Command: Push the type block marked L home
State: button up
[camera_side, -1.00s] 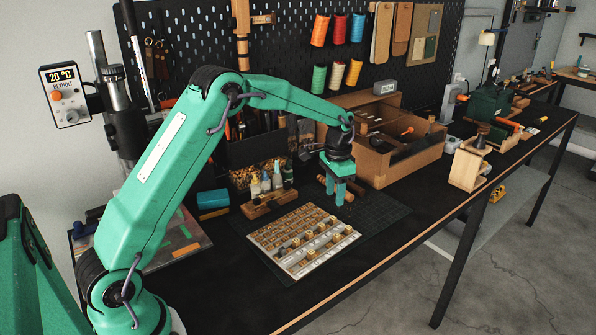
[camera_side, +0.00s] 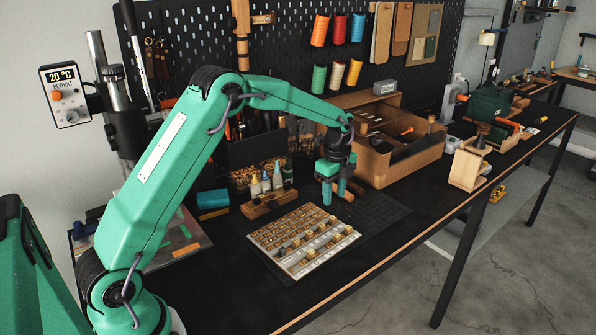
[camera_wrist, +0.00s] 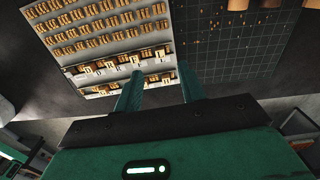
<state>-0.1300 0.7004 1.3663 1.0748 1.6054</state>
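The type tray (camera_side: 316,262) lies on the bench, pale, with rows of small brass-coloured type pieces. Larger type blocks (camera_side: 308,238) sit in its front rows. They also show in the wrist view (camera_wrist: 112,66), some standing higher than others. My gripper (camera_side: 334,195) is above the bench near the tray's far right corner. In the wrist view its two fingers (camera_wrist: 160,86) are apart with nothing between them, and partly cover the front rows of the tray.
A dark gridded cutting mat (camera_side: 385,212) lies under and right of the tray. A wooden rack of small bottles (camera_side: 266,202) stands behind it. A cardboard box (camera_side: 412,160) is at the back right. The bench front is clear.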

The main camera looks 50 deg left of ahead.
aim_at(333, 218)
jog(key=shift+f, duration=0.15)
jog(key=shift+f, duration=1.2)
jog(key=shift+f, duration=0.1)
jog(key=shift+d+f, duration=0.1)
jog(key=shift+f, duration=2.4)
jog(key=shift+f, duration=0.15)
jog(key=shift+s, duration=0.1)
grip_shut()
